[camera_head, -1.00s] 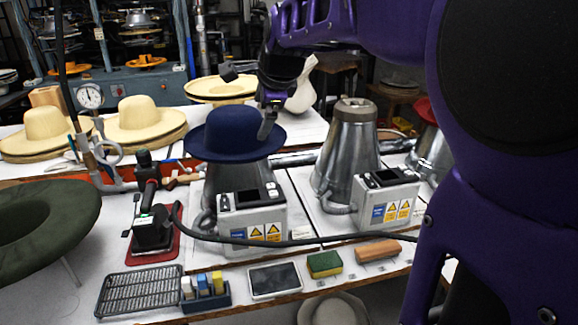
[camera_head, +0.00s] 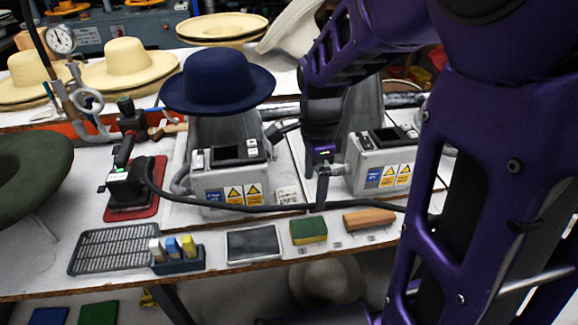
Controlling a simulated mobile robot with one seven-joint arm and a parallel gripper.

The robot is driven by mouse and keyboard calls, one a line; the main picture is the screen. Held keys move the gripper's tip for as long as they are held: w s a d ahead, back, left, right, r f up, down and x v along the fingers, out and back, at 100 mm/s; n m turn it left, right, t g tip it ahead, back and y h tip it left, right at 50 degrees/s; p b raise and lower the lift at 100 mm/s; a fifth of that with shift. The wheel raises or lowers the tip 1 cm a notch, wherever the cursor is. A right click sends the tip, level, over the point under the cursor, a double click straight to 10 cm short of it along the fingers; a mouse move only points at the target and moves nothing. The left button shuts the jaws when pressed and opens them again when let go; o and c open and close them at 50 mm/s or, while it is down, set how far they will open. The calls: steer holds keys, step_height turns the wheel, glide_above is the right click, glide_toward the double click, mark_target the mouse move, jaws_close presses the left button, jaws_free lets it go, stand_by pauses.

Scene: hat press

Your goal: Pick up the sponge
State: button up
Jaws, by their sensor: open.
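The sponge (camera_head: 309,230) is a small block with a green top and a yellow lower part. It lies near the front edge of the white table, between a dark flat pad (camera_head: 252,244) and a brown wooden block (camera_head: 369,219). My gripper (camera_head: 322,197) is behind and a little above the sponge, pointing down beside the right machine box. It is open and appears empty. The fingers are small and partly lost against the box and cable. Nothing covers the sponge.
A black cable (camera_head: 240,207) runs across the table behind the sponge. Two grey control boxes (camera_head: 231,188) (camera_head: 382,161) stand behind it. A blue hat (camera_head: 217,82) sits on the left metal form. A small blue holder (camera_head: 178,265) and a ribbed tray (camera_head: 113,248) lie to the left.

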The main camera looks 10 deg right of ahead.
mark_target(311, 225)
step_height(311, 225, down, 15)
steer(key=b, duration=0.3)
steer(key=shift+w+d+r, duration=0.1)
steer(key=shift+r, duration=0.1)
steer(key=shift+c, duration=0.3)
steer(key=c, duration=1.3)
step_height(311, 225, up, 10)
steer(key=shift+r+p, duration=0.1)
steer(key=shift+p, duration=1.1)
